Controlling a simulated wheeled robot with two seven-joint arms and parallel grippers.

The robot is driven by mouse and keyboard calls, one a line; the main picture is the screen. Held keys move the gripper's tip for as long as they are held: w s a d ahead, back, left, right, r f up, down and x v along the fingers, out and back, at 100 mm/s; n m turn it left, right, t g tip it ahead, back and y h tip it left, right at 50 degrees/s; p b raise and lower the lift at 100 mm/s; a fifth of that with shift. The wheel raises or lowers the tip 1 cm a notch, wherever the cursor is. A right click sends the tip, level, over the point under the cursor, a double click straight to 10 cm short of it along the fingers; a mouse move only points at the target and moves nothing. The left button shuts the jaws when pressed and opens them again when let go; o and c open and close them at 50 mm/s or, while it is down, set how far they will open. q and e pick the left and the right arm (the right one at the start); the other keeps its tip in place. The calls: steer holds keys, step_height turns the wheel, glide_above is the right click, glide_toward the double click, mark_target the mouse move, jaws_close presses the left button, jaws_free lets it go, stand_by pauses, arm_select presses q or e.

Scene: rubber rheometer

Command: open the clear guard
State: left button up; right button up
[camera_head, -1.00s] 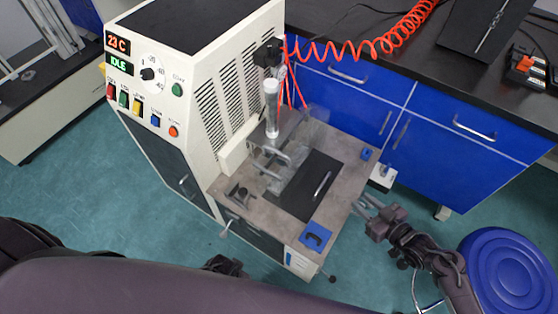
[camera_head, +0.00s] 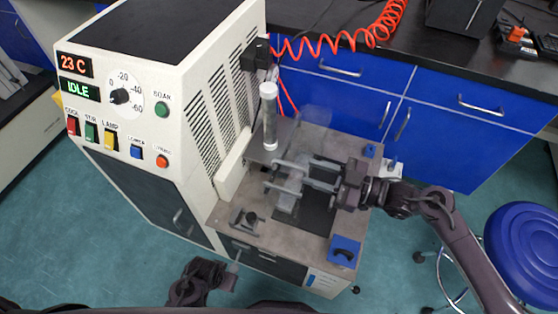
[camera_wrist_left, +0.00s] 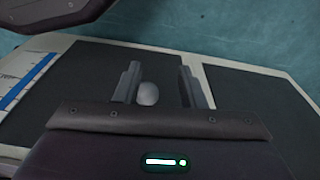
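The clear guard is hard to make out; a faint see-through panel (camera_head: 316,118) shows behind the test fixture (camera_head: 288,188) in the head view, and I cannot tell if it is the guard or how it stands. My right gripper (camera_head: 312,173) reaches in from the right over the bench top, its two fingers apart and pointing at the fixture. I cannot tell whether they touch it. My left gripper (camera_head: 228,280) is low in front of the machine. In the left wrist view its fingers (camera_wrist_left: 158,85) are apart, with a rounded grey knob (camera_wrist_left: 148,93) showing between them.
The white machine (camera_head: 190,100) with its control panel stands left of the fixture. A clear upright cylinder (camera_head: 269,115) rises behind the fixture. Blue blocks (camera_head: 344,252) sit at the bench edge. A blue stool (camera_head: 525,245) is at right, and blue cabinets (camera_head: 340,85) stand behind.

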mark_target(301, 168)
steer(key=x, duration=0.6)
steer(key=shift+w+a, duration=0.1)
steer(key=shift+a, duration=0.15)
jaws_close()
